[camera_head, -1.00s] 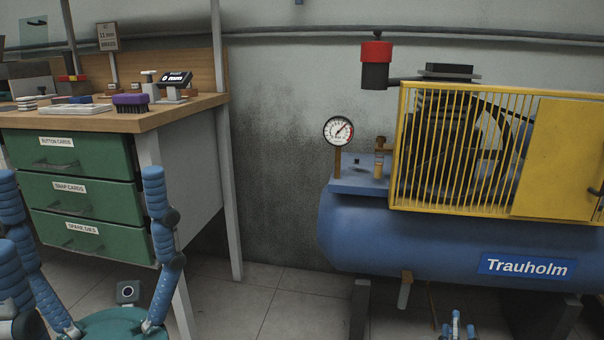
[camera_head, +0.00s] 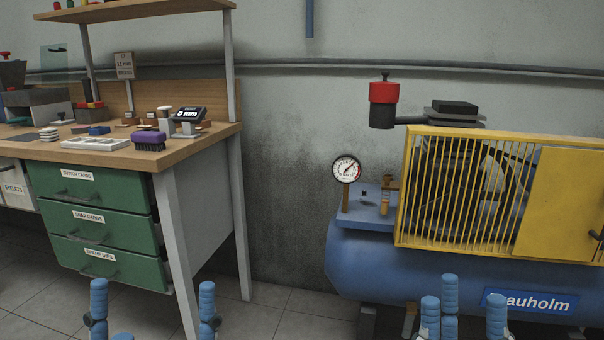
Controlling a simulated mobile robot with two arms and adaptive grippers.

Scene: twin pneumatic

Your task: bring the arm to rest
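My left gripper (camera_head: 153,305) shows at the bottom edge, below and in front of the green drawers. Two upright blue segmented fingers stand well apart, with the top of another blue part low between them. Nothing is between them. My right gripper (camera_head: 464,308) is at the bottom right, in front of the blue compressor tank (camera_head: 400,262). Its three blue fingers point up, spread apart and empty, and one covers the start of the Trauholm label (camera_head: 545,303). The palms and both arms are below the picture.
A wooden workbench (camera_head: 200,141) with green drawers (camera_head: 115,228) stands at the left, holding a purple brush (camera_head: 149,141) and small tools. The compressor has a yellow cage (camera_head: 562,195) and a gauge (camera_head: 346,169). Tiled floor (camera_head: 275,312) is clear between bench and compressor.

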